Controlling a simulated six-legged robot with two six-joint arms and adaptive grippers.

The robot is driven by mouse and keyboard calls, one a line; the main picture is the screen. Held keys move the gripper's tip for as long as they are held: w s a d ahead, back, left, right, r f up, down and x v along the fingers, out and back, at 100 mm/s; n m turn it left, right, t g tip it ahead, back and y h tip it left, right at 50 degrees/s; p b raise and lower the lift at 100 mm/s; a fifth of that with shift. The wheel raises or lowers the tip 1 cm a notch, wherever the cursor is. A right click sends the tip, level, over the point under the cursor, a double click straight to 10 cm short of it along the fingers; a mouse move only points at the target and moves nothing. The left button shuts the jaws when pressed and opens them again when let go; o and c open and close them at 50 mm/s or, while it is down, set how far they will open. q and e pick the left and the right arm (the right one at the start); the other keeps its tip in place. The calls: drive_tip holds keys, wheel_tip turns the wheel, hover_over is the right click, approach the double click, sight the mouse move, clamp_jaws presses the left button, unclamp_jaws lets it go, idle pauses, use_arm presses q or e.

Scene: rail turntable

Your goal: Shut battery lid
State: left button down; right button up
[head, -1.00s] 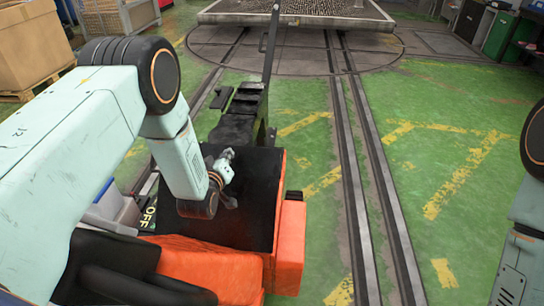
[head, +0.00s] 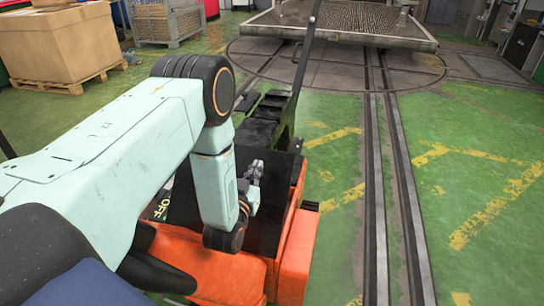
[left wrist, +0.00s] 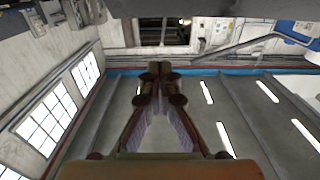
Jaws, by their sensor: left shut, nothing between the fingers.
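The battery lid seems to be the flat black panel (head: 272,200) on the orange vehicle (head: 298,258); my left arm covers its middle. I cannot tell how far open it stands. My left gripper (head: 253,170) is over or in front of this panel, shut and empty, pointing up in the picture. I cannot tell whether it touches the panel. In the left wrist view the fingertips (left wrist: 160,68) meet, with only roof and windows behind them. My right gripper is not in view.
A black upright post (head: 305,60) and black equipment (head: 266,120) stand behind the panel. Rails (head: 375,170) run along the right to the turntable (head: 330,62). Cardboard boxes (head: 60,45) stand at the back left. The green floor on the right is clear.

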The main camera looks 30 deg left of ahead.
use_arm(q)
drive_tip(key=b, duration=0.2)
hover_over(268, 164)
drive_tip(key=s, duration=0.3)
drive_tip(key=shift+d, duration=0.25)
drive_tip(key=shift+w+a+f+b, duration=0.1)
drive_tip(key=shift+w+f+b, duration=0.7)
drive_tip(key=shift+w+f, duration=0.55)
drive_tip(key=shift+f, duration=0.05)
drive_tip(key=shift+w+a+b, duration=0.1)
drive_tip(key=shift+b, duration=0.2)
drive_tip(key=shift+a, duration=0.1)
